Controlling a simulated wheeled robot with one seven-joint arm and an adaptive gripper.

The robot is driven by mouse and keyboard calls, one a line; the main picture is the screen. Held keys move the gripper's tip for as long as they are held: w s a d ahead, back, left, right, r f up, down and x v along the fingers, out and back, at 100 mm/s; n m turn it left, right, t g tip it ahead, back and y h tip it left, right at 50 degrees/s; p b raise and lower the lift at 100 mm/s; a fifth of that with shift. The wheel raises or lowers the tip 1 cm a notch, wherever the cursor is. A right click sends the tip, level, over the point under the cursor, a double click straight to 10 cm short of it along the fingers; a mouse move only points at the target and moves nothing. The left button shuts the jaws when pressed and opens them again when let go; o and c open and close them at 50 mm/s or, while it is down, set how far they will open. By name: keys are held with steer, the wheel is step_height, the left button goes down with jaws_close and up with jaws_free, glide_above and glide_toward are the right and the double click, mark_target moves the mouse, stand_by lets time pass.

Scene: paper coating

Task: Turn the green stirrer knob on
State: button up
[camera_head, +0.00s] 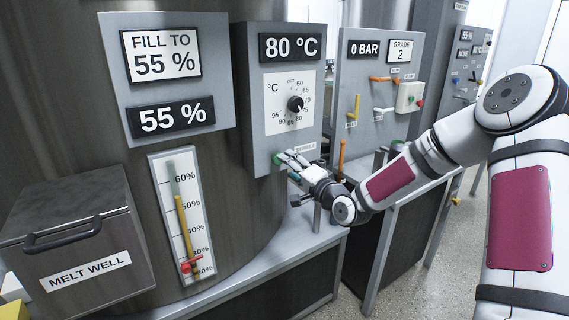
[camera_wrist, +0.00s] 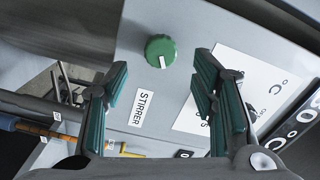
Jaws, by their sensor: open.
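The green stirrer knob (camera_wrist: 160,50) shows clearly in the wrist view, with a white pointer mark on its face. It sits on a grey panel (camera_wrist: 190,22) above a white STIRRER label (camera_wrist: 142,107). In the head view the knob (camera_head: 277,159) is small, at the lower left of the 80 °C panel, and partly hidden by my fingers. My gripper (camera_head: 290,162) is in front of that panel's lower edge. In the wrist view my gripper's green-padded fingers (camera_wrist: 160,90) are spread apart with nothing between them. The knob appears beyond the fingertips, between them and apart from them.
A black temperature dial (camera_head: 295,104) sits above on the same panel. A level gauge with a red and yellow marker (camera_head: 180,220) and a MELT WELL box (camera_head: 75,235) stand left. A panel with coloured handles (camera_head: 375,95) is right. A ledge (camera_head: 270,262) runs below.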

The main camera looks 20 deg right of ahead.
steer(key=v, duration=0.7)
steer(key=shift+s, duration=0.1)
steer(key=s+a+r+n+g+h+p, duration=0.1)
steer(key=s+r+n+g+h, duration=0.1)
steer(key=s, duration=1.1)
steer(key=s+a+r+n+g+h+p, duration=0.1)
steer(key=s+r+n+g, duration=0.4)
steer(key=s, duration=0.9)
steer(key=s+a+r+n+g+h+p, duration=0.1)
steer(key=s+g, duration=0.5)
steer(key=s, duration=0.8)
step_height(320, 180, up, 3)
steer(key=a+n+h, duration=0.1)
steer(key=n, duration=0.1)
steer(key=shift+n+h, duration=0.3)
steer(key=shift+n, duration=0.1)
